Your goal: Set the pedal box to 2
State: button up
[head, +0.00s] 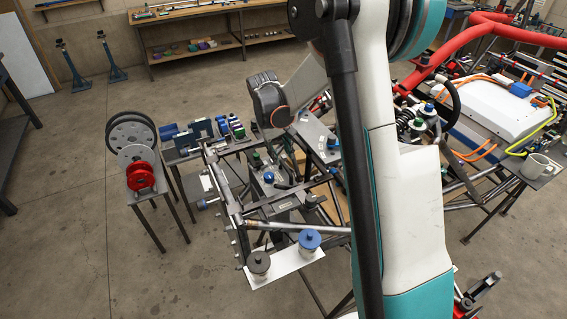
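I cannot single out the pedal box for sure, and no number or setting is readable. My wrist, dark grey with an orange ring, is above and left of these. The end of my gripper is not clearly visible below it, so its fingers and anything in them cannot be made out.
Two reservoirs, one black (258,264) and one blue (309,241), stand on a white plate at the frame's front. A side table (152,192) holds discs.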

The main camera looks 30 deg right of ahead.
aim_at(285, 165)
jog(key=f, duration=0.2)
jog(key=d+f, duration=0.1)
jog(key=f, duration=0.1)
jog(key=shift+f, duration=0.4)
grip_shut()
